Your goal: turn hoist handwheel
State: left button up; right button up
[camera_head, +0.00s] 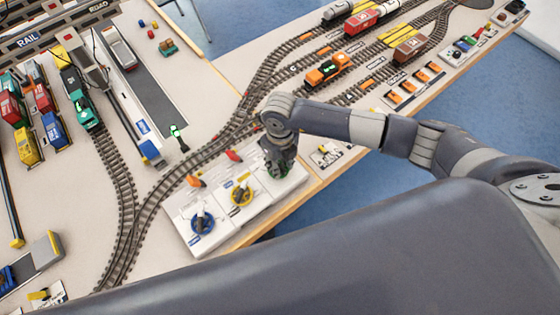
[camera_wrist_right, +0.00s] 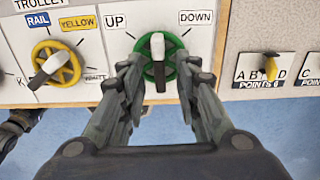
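The hoist handwheel is a green wheel with a white-tipped handle, between the UP and DOWN labels in the right wrist view (camera_wrist_right: 158,52). My right gripper (camera_wrist_right: 160,80) is at this wheel, one finger on each side of the handle. The fingers are apart, with clear gaps to the handle, and overlap the wheel's sides; I cannot tell whether they touch the rim. In the head view my right gripper (camera_head: 278,158) hides most of the wheel. A dark jointed part at the wrist view's left edge may be my left gripper (camera_wrist_right: 15,125); its fingers are unclear.
A yellow handwheel (camera_head: 242,195) and a blue handwheel (camera_head: 202,222) sit on the same white panel. A POINTS lever plate (camera_wrist_right: 270,68) is to the right. Tracks and an orange locomotive (camera_head: 328,70) lie beyond. The table edge is close in front.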

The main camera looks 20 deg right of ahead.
jog(key=shift+f, duration=0.35)
grip_shut()
